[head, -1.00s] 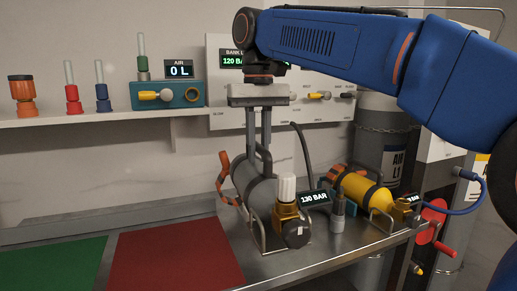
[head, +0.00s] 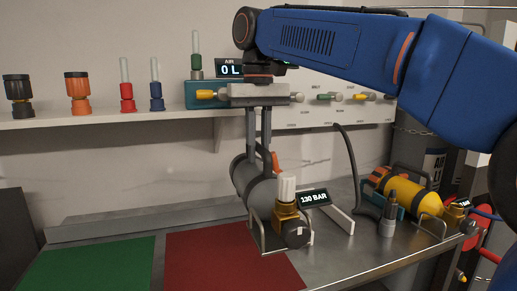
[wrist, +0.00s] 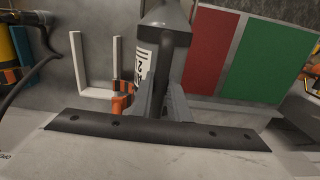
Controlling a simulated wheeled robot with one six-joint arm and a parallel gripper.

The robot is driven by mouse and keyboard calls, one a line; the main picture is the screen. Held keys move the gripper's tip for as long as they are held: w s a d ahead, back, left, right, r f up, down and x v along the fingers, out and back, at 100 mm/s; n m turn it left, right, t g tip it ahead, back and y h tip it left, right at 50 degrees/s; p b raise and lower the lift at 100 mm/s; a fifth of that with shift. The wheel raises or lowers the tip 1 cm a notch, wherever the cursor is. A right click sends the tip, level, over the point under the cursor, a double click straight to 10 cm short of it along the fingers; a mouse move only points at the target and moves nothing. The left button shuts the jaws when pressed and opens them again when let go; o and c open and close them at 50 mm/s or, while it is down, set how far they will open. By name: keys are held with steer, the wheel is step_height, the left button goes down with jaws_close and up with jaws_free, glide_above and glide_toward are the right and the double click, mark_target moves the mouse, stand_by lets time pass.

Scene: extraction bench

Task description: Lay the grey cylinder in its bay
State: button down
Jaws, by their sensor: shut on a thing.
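The grey cylinder (head: 258,190) hangs below my gripper (head: 260,165), in front of the wall shelf. Its brass valve (head: 288,220) with a white knob points toward the camera, and a wire guard surrounds the valve end. My gripper is shut on the cylinder. The wrist view shows the cylinder's dark body (wrist: 162,40) with a white label between my fingers. A pale U-shaped bracket (head: 343,218) stands empty to the right of the cylinder; it also shows in the wrist view (wrist: 80,70). I cannot tell whether the cylinder touches the bench.
A red mat (head: 225,255) and a green mat (head: 90,265) lie on the bench to the left. A yellow cylinder (head: 405,193) lies at the right, with a black hose (head: 352,160) near it. A shelf (head: 110,120) with coloured fittings runs behind.

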steer(key=shift+w+a+r, duration=0.1)
steer(key=shift+w+a, duration=0.25)
steer(key=shift+a, duration=0.1)
steer(key=shift+f, duration=6.55)
steer(key=c, duration=1.6)
jaws_free()
steer(key=shift+f, duration=0.1)
